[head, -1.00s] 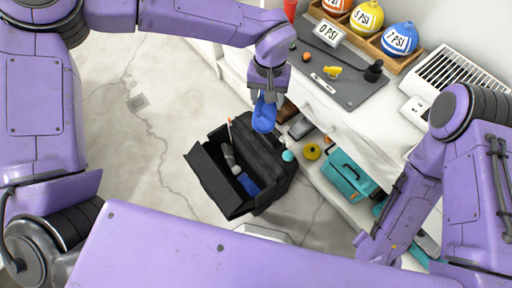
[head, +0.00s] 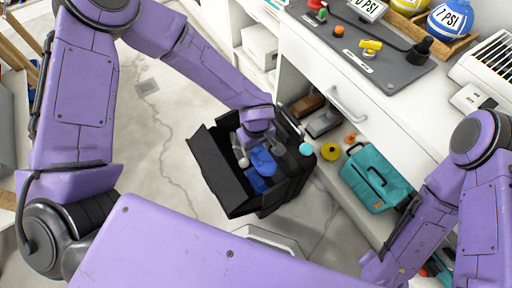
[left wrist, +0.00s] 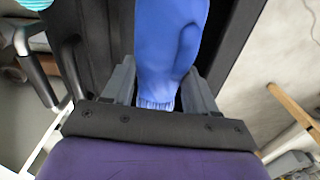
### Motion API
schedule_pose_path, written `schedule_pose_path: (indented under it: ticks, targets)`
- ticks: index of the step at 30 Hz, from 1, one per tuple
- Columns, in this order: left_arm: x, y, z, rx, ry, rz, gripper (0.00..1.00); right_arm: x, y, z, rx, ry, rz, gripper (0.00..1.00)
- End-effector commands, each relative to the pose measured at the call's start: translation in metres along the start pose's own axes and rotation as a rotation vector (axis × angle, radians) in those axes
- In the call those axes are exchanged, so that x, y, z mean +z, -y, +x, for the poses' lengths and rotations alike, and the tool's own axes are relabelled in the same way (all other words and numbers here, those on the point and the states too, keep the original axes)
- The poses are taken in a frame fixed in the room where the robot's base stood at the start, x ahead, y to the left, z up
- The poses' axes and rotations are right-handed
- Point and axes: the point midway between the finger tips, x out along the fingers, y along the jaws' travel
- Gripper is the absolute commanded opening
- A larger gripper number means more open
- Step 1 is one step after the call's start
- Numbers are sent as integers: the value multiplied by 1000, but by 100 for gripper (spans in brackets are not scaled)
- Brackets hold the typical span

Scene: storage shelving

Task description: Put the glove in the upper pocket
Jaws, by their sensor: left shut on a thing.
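The blue glove (head: 263,160) hangs from my left gripper (head: 258,144), above the open black bag (head: 222,182). In the left wrist view the glove's ribbed cuff (left wrist: 157,103) sits between the two grey fingers, which are shut on it, and the blue fabric extends upward past them. Black bag panels (left wrist: 118,45) lie behind it. Another blue item (head: 256,182) and a grey one lie inside the bag. I cannot make out the upper pocket's opening; the gripper and glove cover part of the bag. My right gripper is not visible.
A white cabinet (head: 345,88) with shelves stands right of the bag. A teal case (head: 374,178), a yellow round object (head: 330,152) and a turquoise ball (head: 306,149) are near the bag. The concrete floor (head: 160,135) on the left is clear.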

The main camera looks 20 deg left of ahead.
Motion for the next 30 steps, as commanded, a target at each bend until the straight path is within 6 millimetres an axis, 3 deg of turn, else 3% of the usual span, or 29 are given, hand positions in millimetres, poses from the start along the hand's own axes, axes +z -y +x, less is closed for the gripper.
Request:
schedule_pose_path:
  ticks: [1, 11, 30]
  targets:
    - [0, 0, 16, 0, -1, 0, 27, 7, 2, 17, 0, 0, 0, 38]
    - [0, 0, 58, -1, -1, 0, 27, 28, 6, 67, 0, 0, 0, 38]
    - [0, 0, 159, -2, 1, -1, 27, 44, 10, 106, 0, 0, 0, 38]
